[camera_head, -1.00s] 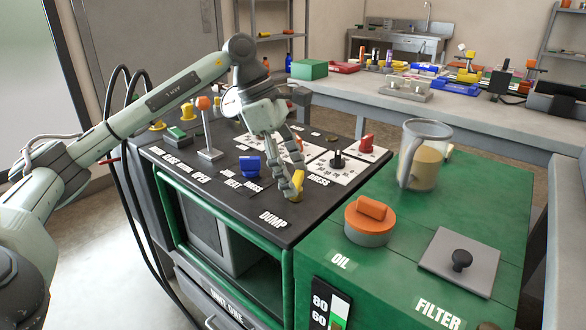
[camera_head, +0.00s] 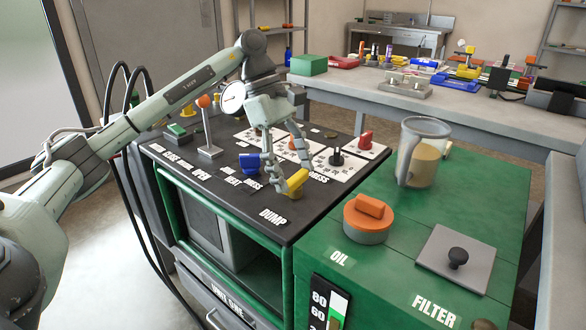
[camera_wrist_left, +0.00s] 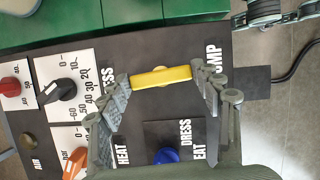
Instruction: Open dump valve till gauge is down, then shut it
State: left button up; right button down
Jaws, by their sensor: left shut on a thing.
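The yellow dump valve handle (camera_head: 296,183) sits at the front right corner of the black control panel, by the DUMP label. My left gripper (camera_head: 283,182) reaches down onto it. In the left wrist view the handle (camera_wrist_left: 161,77) lies across between the two fingers, one at each end, and my left gripper (camera_wrist_left: 163,84) is shut on it. A round white gauge (camera_head: 232,98) shows behind my left arm in the head view; its needle is too small to read. My right gripper is not in view.
A blue knob (camera_head: 250,164), a red knob (camera_head: 365,140) and a black pointer knob (camera_head: 337,157) stand near the handle. An orange-tipped lever (camera_head: 205,125) is further left. The green cabinet to the right carries an orange oil cap (camera_head: 369,215) and a clear jug (camera_head: 422,155).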

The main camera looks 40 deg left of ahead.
pick_arm(q)
jog(key=o, duration=1.1)
jog(key=shift+o, duration=0.2)
jog(key=shift+r, duration=0.1)
jog(key=v, duration=1.2)
jog(key=shift+a, duration=0.1)
